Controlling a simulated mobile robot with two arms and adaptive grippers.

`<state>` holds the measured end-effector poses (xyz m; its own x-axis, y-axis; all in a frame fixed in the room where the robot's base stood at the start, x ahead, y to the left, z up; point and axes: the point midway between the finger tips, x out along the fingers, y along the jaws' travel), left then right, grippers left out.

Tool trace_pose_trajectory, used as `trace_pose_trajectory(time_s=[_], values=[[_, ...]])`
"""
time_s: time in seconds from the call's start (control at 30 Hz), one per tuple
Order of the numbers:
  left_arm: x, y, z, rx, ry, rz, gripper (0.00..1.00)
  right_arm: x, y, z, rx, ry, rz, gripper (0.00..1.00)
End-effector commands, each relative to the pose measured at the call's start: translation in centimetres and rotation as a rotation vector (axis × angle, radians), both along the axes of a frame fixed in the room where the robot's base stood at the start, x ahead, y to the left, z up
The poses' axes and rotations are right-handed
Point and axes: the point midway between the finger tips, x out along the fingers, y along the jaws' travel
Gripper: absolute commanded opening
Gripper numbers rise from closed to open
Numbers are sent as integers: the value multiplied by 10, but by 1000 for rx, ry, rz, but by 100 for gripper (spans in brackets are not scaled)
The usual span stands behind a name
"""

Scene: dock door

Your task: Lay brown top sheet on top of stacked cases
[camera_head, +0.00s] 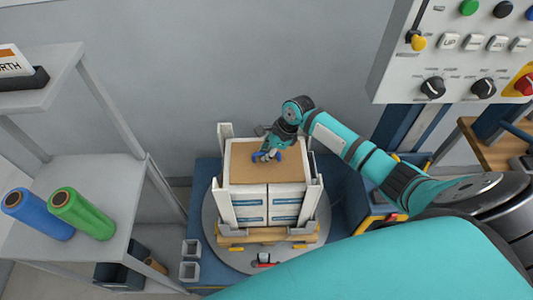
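The brown top sheet (240,172) lies flat over the stacked white cases (250,205), which have blue labels. It sits inside the white corner posts and appears to cover the top of the stack. My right gripper (267,156) is over the sheet's middle, pointing down. Its blue fingertips look spread apart, with brown sheet showing around them. Whether they touch the sheet is hard to tell. My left gripper is not in view.
The stack stands on a wooden pallet (262,236) on a round grey turntable (212,245). White corner posts (224,200) rise around the cases. A grey shelf (95,255) at left holds a blue roll (40,215) and a green roll (83,214). A control panel (450,55) hangs upper right.

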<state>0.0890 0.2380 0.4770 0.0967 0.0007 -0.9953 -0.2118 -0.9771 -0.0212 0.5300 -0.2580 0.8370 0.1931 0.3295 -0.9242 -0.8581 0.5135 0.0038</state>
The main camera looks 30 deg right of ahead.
Motion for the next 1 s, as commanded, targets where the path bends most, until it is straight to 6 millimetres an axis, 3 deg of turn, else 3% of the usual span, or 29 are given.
trace_pose_trajectory(time_s=[0.37, 0.4, 0.57, 0.87, 1.0], values=[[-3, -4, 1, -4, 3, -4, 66, 1, 0, -5, 1, -2, 1, 0], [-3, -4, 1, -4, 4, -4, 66, 0, 0, -5, 0, -2, 1, 9], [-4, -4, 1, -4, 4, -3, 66, 1, 0, -5, 0, -2, 1, 29], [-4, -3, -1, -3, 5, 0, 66, 1, 0, -3, 0, -4, 1, 29], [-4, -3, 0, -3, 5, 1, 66, -2, -6, 12, 0, -5, 0, 29]])
